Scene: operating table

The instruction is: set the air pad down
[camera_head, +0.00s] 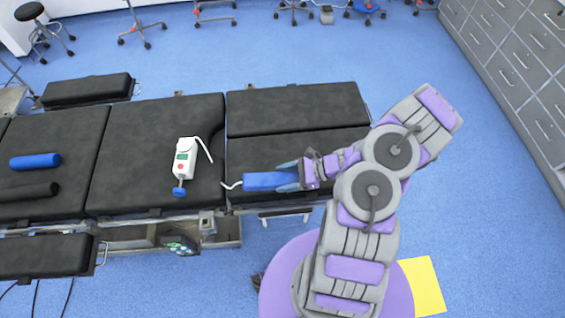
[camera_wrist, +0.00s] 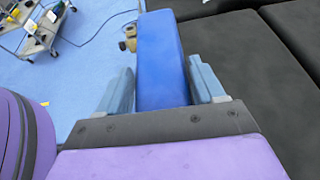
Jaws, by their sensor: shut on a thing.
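The air pad (camera_head: 262,181) is a blue block with a thin white tube at its left end. My gripper (camera_head: 287,177) is shut on its right end, over the near right section of the black operating table (camera_head: 290,150). In the wrist view the air pad (camera_wrist: 162,60) stands between the two grey-blue fingers of my gripper (camera_wrist: 163,90). Whether the pad touches the table surface, I cannot tell. The pad's held end is partly hidden by the fingers.
A white handheld device (camera_head: 186,158) with a blue end lies left of the pad. A blue roll (camera_head: 35,161) and a black roll (camera_head: 28,192) lie at the far left. The table's far right section (camera_head: 290,107) is bare. Grey drawers (camera_head: 515,60) stand at the right.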

